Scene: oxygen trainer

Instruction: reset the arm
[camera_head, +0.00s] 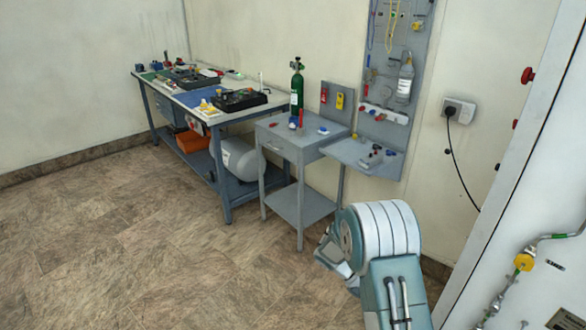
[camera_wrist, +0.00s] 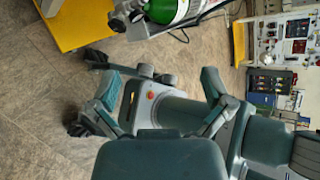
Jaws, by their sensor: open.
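My arm (camera_head: 385,240) stands at the lower right of the head view, folded, with a white and teal rounded link nearest the camera. Its far end is partly hidden behind that link, so the fingers are not clear there. In the wrist view, my gripper (camera_wrist: 160,84) shows two teal-tipped fingers spread wide apart. It is open, with nothing held between the fingers. Grey parts of my own body lie behind and between them.
A workbench (camera_head: 240,113) with tools stands at the back. A grey side table (camera_head: 284,139) bears a green cylinder (camera_head: 297,88). A pegboard (camera_head: 400,55) hangs right of it. A white panel (camera_head: 520,170) is close at right. Floor at left is clear. The wrist view shows a green cylinder (camera_wrist: 172,10) and yellow platform (camera_wrist: 85,28).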

